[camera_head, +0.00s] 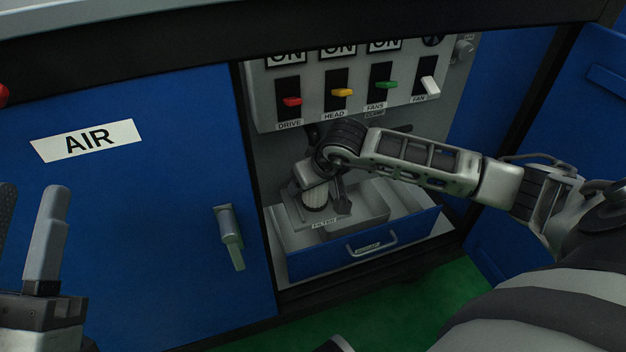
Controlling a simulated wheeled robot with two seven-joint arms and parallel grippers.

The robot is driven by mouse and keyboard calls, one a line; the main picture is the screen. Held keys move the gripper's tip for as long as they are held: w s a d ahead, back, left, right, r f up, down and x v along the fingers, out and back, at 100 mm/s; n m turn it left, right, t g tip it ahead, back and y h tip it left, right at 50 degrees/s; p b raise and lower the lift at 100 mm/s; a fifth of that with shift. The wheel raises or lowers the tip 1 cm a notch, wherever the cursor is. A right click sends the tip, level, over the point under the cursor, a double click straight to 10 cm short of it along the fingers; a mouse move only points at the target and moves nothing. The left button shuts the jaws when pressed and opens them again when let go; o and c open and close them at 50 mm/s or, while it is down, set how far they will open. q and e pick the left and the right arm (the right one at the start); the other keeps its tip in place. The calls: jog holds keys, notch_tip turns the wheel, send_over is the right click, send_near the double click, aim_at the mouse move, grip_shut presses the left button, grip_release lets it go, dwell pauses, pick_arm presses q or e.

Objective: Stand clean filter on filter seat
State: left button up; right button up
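The filter seat (345,217) is a grey block marked FILTER inside the open blue drawer (392,247). A small pale ribbed cylinder, seemingly the clean filter (316,199), is upright over the left part of the block. My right arm reaches in from the right, and my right gripper (330,202) points down at the cylinder. A dark finger shows on the cylinder's right side. The hand hides its top, and I cannot tell whether the fingers grip it or whether it rests fully on the seat. My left gripper (25,240) is at the far left, empty, its fingers apart.
Above the drawer is a switch panel (310,110) with red, yellow, green and white levers, close to my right forearm. A blue AIR door (150,220) with a handle (229,237) is shut on the left. Another blue door (590,120) stands at the right.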

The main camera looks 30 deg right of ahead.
pick_arm(q)
jog(key=shift+r, duration=0.1)
pick_arm(e)
jog(key=shift+r+p, duration=0.25)
jog(key=shift+p, duration=0.05)
pick_arm(q)
notch_tip(320, 180, down, 8)
jog(key=s+d+n+g+y+p, duration=0.1)
jog(key=n+g+y+p, duration=0.2)
jog(key=n, duration=0.3)
jog(key=shift+s+f+n+g+y+p, duration=0.2)
jog(key=shift+s+n+g+y+p, duration=0.2)
jog(key=shift+g+p, duration=0.25)
pick_arm(e)
jog(key=v, duration=1.1)
jog(key=shift+s+r, duration=0.2)
jog(key=shift+r, duration=0.15)
